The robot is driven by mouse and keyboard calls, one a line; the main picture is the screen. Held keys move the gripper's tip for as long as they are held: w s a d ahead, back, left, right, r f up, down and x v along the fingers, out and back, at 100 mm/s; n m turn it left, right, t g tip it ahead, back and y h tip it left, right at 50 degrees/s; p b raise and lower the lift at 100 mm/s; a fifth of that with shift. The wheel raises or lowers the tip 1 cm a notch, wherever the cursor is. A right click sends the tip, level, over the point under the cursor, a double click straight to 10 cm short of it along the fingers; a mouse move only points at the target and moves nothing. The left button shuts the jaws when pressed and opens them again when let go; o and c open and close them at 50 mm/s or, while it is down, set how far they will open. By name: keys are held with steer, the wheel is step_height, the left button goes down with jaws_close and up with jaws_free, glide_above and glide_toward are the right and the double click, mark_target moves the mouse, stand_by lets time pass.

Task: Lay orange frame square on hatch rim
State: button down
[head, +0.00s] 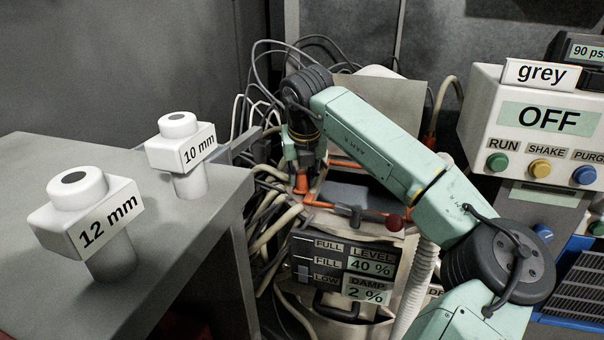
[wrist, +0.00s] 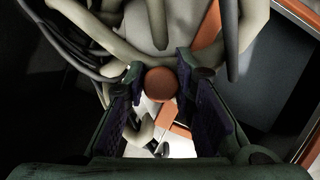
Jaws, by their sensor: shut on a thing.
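The orange frame (head: 345,208) shows around a dark opening on top of the white machine, its near bar and part of its far side visible. In the wrist view, orange bars (wrist: 308,150) show at the right edge. My gripper (head: 302,168) is over the frame's left corner, shut on an upright orange post. In the wrist view, my gripper (wrist: 168,76) has the post's round orange top (wrist: 160,84) between its pads. The hatch (head: 352,195) lies under the frame; its rim is mostly hidden. I cannot tell whether the frame touches the rim or lies square.
Cables and hoses (head: 268,190) crowd the left side. A grey table (head: 190,240) with two white labelled blocks stands left. A control box (head: 540,115) marked OFF stands right.

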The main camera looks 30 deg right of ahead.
steer(key=shift+f, duration=0.3)
steer(key=c, duration=1.3)
jaws_free()
steer(key=shift+r, duration=0.1)
steer(key=v, duration=1.2)
